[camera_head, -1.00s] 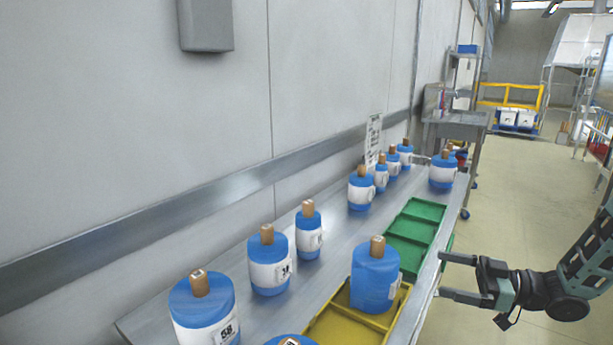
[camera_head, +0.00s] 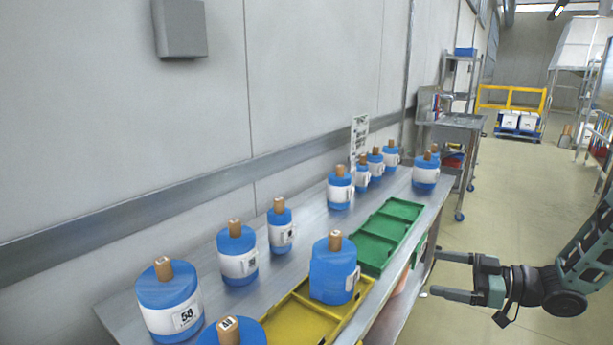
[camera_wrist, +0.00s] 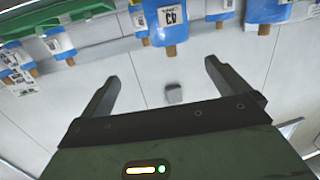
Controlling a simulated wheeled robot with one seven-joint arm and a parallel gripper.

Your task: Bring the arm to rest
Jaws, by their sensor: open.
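My gripper (camera_head: 452,276) is open and empty at the lower right of the head view, its two fingers pointing left, to the right of the table's edge. In the wrist view its fingers (camera_wrist: 158,85) are spread with nothing between them.
A metal table (camera_head: 285,268) along the wall bears several blue-and-white containers, such as one marked 58 (camera_head: 168,308), and an empty green tray (camera_head: 397,215). A steel cart (camera_head: 455,128) stands beyond. The floor (camera_head: 510,200) to the right is clear.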

